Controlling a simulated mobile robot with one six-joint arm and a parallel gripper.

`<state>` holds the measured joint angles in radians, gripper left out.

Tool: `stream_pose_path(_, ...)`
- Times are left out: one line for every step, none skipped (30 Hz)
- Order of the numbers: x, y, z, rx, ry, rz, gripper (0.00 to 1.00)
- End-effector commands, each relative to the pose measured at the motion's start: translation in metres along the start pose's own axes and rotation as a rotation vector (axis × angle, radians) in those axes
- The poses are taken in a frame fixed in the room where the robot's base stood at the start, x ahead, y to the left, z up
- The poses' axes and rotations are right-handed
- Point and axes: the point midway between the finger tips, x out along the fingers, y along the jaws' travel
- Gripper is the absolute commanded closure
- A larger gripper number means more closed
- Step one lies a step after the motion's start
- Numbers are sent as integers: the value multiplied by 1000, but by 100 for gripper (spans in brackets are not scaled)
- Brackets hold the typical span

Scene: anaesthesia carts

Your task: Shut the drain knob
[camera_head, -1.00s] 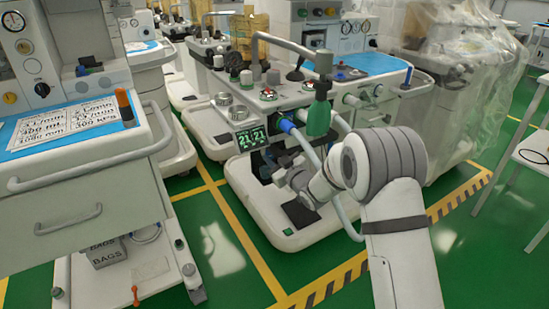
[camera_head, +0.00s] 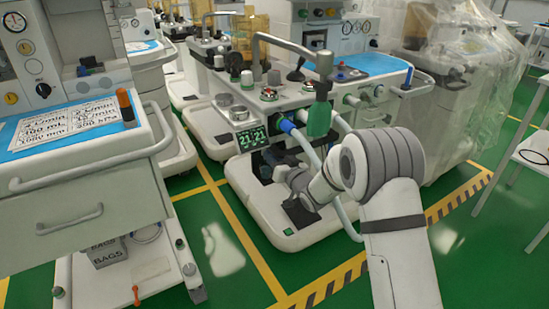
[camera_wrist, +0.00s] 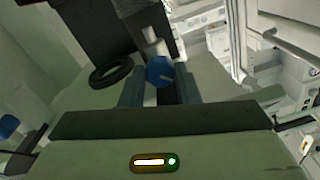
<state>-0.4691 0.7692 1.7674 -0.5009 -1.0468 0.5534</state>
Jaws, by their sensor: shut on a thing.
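A blue knob (camera_wrist: 160,71), the likely drain knob, sits at the end of a short pale stem in the wrist view. My gripper (camera_wrist: 160,88) has its two bluish-grey fingers on either side of it and is shut on it. The knob's lower part is hidden between the fingers, and I cannot tell its turned position. In the head view my wrist (camera_head: 305,190) reaches low into the front of the middle anaesthesia cart (camera_head: 262,215). The fingertips and the knob are hidden there.
A black ring (camera_wrist: 111,72) lies beside the knob in the wrist view. Above my wrist are a green cylinder (camera_head: 319,119), a blue-ended hose fitting (camera_head: 286,126) and a lit display (camera_head: 250,139). A drawer cart (camera_head: 80,215) stands at left, with green floor between.

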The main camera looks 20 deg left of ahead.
Motion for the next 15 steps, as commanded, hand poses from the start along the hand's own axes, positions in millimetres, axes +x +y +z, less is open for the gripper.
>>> stream_pose_path(0,1,-1,16,2,2,94)
stream_pose_path(0,1,-1,26,3,2,94)
stream_pose_path(0,1,-1,36,3,3,94)
stream_pose_path(0,1,-1,43,4,3,94)
stream_pose_path(0,1,-1,49,4,3,94)
stream_pose_path(0,1,-1,56,4,3,94)
stream_pose_path(0,1,-1,59,4,3,94)
stream_pose_path(0,1,-1,62,5,3,94)
stream_pose_path(0,1,-1,65,5,4,94)
stream_pose_path(0,2,-1,66,5,4,94)
stream_pose_path(0,2,-1,67,5,4,94)
stream_pose_path(0,2,-1,68,5,4,94)
stream_pose_path(0,2,-1,68,5,4,94)
stream_pose_path(0,2,-1,68,5,4,94)
stream_pose_path(0,2,-1,68,5,4,94)
